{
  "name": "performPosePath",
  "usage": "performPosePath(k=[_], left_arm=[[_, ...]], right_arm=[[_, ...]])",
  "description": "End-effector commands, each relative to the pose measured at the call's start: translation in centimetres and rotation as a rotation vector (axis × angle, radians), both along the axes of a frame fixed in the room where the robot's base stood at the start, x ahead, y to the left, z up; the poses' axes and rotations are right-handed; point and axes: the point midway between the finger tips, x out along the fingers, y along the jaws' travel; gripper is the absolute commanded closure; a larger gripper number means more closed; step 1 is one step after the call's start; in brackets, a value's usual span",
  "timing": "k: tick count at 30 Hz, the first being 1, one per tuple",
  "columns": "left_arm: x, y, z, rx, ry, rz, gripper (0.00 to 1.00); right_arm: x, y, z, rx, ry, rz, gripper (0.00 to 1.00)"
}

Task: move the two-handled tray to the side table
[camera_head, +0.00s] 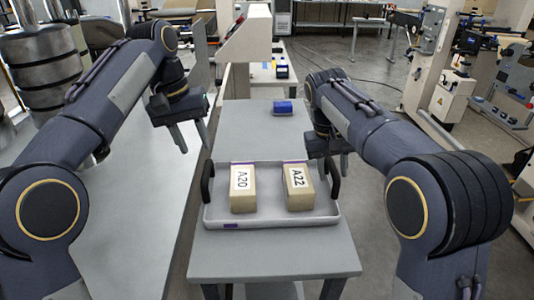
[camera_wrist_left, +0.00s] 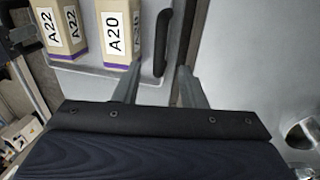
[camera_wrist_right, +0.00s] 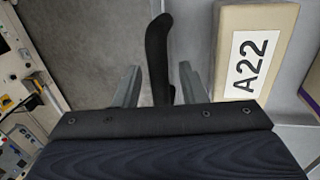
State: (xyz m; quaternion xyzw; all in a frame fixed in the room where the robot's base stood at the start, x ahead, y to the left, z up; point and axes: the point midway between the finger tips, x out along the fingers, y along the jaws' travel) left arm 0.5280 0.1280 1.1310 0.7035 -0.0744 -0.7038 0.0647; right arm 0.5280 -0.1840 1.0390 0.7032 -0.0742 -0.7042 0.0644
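The grey two-handled tray (camera_head: 265,217) sits on a narrow grey table, with a black handle at each end. It carries two tan boxes, A20 (camera_head: 243,188) and A22 (camera_head: 298,187). My left gripper (camera_head: 192,139) is open and empty, above and to the left of the tray; in the left wrist view the left handle (camera_wrist_left: 162,38) lies ahead of its fingers (camera_wrist_left: 160,82). My right gripper (camera_wrist_right: 158,82) is open, with the right handle (camera_wrist_right: 157,60) showing between its fingers. In the head view my right arm partly hides that gripper. I cannot tell whether the fingers touch the handle.
The narrow grey table (camera_head: 270,262) has free room in front of and behind the tray. A small blue item (camera_head: 283,107) lies at its far end. A long grey surface (camera_head: 140,225) runs along the left. Machines (camera_head: 440,85) stand at the right.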

Motion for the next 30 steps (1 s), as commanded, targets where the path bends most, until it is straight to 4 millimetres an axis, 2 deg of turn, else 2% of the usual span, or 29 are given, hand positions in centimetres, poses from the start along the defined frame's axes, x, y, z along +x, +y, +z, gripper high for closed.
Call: performPosePath(k=[4, 11, 14, 24, 30], left_arm=[[0.1, 0.3, 1.8, 0.0, -0.001, 0.0, 0.62], [0.0, 0.5, 2.8, 0.001, 0.001, 0.0, 0.62], [0.0, 0.5, 2.8, 0.001, 0.002, 0.0, 0.62], [0.0, 0.5, 2.8, 0.001, 0.001, 0.0, 0.62], [0.0, 0.5, 2.8, 0.001, 0.001, 0.0, 0.62]], right_arm=[[0.0, 0.0, 0.0, 0.0, 0.0, 0.0, 0.62], [0.0, 0.1, 0.5, 0.0, -0.001, 0.0, 0.62], [0.1, 0.4, 1.7, 0.0, -0.003, 0.001, 0.62], [0.1, 1.8, 8.7, 0.0, -0.004, 0.0, 0.62], [0.2, 2.1, 10.9, 0.0, -0.001, -0.003, 0.62]])
